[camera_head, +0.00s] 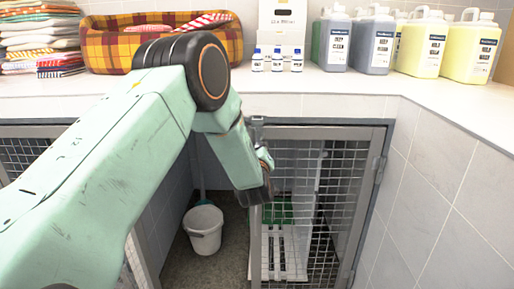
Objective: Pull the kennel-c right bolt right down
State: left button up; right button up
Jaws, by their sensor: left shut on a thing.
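The right mesh door (335,180) stands under the counter, its left upright near the middle of the view. A grey metal fitting (257,121), seemingly part of the right bolt, shows at the top of that upright. My left gripper (256,192) points down at the upright, below the fitting. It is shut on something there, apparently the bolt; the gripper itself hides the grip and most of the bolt. My right gripper is not in view.
Left of the door is an opening with a white bucket (203,228) on the floor inside. A white slatted thing (285,250) stands behind the mesh. The counter above holds folded towels (40,40), a plaid pet bed (105,45), small bottles (277,62) and several jugs (373,42).

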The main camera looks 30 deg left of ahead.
pick_arm(q)
grip_shut()
notch_tip(320, 180, down, 4)
jog(key=shift+r+b, duration=0.2)
jog(key=shift+b, duration=0.65)
jog(key=o, duration=0.7)
grip_release()
jog(key=shift+s+d+r, duration=0.1)
